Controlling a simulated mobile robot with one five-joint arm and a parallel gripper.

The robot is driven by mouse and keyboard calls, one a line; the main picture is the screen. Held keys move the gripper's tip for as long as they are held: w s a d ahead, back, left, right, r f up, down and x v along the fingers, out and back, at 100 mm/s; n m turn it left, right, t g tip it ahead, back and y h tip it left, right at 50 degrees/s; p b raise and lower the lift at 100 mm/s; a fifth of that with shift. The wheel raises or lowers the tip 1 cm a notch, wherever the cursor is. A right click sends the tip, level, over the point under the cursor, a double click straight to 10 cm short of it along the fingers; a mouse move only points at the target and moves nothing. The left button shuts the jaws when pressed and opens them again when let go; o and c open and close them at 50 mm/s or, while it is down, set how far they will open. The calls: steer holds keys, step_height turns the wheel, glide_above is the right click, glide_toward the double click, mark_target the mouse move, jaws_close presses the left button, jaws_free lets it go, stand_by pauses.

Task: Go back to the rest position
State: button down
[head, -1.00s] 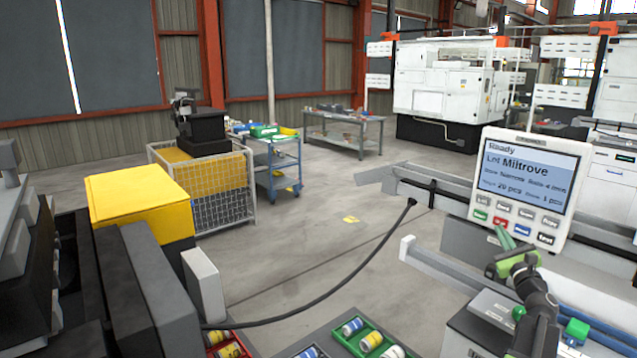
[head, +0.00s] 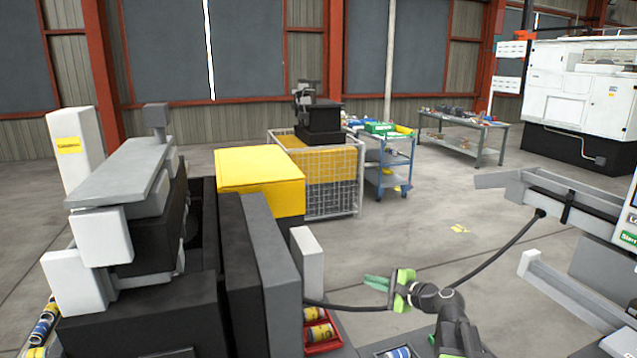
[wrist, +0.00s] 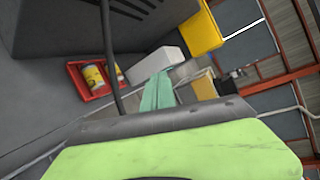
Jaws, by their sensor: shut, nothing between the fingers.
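My gripper (head: 378,284) is at the lower middle right of the head view, raised on my dark arm, with a green body and teal fingers pointing left. The fingers are together and hold nothing. In the wrist view the teal fingers (wrist: 157,92) show beyond the green body, with a red tray and a white block behind them. No rest mark shows in the frames.
A red tray (head: 324,345) with yellow cans lies left below my gripper. A black and grey machine (head: 140,290) stands at left. Open floor lies beyond.

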steer(key=s+a+f+n+g+h+b, duration=0.1)
steer(key=s+a+f+n+g+h, duration=0.2)
steer(key=s+a+f+n+g, duration=0.8)
steer(key=s+d+f+n+h, duration=0.3)
steer(key=s+d+f+h, duration=0.3)
steer(key=s+d+f, duration=0.2)
steer(key=s+d, duration=0.2)
steer(key=d, duration=0.1)
steer(key=shift+n+h, duration=0.3)
